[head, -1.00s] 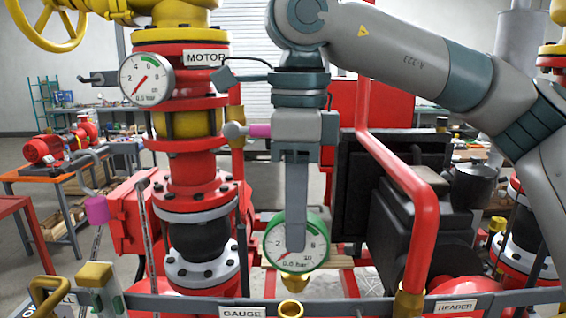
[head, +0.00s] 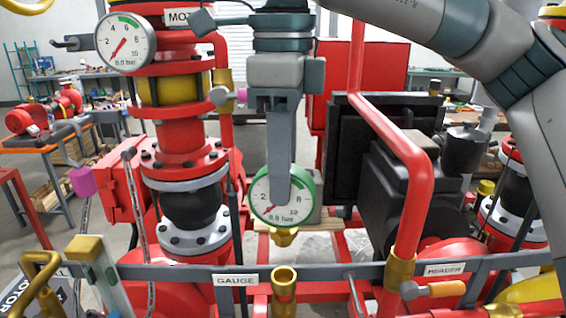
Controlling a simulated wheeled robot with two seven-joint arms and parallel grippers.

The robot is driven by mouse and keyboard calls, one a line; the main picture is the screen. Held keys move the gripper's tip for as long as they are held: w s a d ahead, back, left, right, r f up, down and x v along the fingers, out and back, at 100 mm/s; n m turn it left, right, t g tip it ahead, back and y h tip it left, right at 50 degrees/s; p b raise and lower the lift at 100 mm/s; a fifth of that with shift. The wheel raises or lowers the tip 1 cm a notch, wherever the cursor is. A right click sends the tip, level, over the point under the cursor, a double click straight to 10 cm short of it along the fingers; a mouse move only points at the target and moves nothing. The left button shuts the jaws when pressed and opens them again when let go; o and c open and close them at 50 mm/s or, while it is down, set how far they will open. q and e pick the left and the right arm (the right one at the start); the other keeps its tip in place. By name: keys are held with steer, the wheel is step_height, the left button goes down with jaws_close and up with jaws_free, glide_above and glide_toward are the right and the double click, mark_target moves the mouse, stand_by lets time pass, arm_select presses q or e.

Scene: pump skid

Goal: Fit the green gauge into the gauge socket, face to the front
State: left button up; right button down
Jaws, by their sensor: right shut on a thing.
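The green-rimmed gauge (head: 256,205) hangs upright in the head view, its white dial turned toward me and tilted slightly. My right gripper (head: 283,190) comes down from above and is shut on it; its fingers cover the middle of the dial. The gauge's brass stem (head: 284,238) points down. The brass gauge socket (head: 284,292), an open-topped tube, stands on the front rail beside the GAUGE label (head: 236,280). The stem is above the socket's mouth in the picture, clearly apart from it. How far behind it the stem is, I cannot tell. My left gripper is not in view.
A grey rail (head: 330,275) runs across the front. A red pipe (head: 418,200) bends down right of the gauge. A red flanged column (head: 185,160) with another gauge (head: 126,43) stands on the left. A black motor block (head: 385,190) is behind.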

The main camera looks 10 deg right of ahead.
mark_target(284, 222)
steer(key=shift+s+f, duration=0.1)
steer(key=shift+f, duration=1.25)
steer(key=shift+f+b, duration=0.4)
steer(key=shift+f, duration=0.65)
steer(key=shift+b, duration=1.15)
stand_by(1.0)
steer(key=shift+f+b, duration=1.65)
steer(key=shift+f, duration=0.05)
stand_by(0.4)
steer(key=c, duration=1.3)
jaws_free()
steer(key=shift+c, duration=0.2)
steer(key=shift+r, duration=0.2)
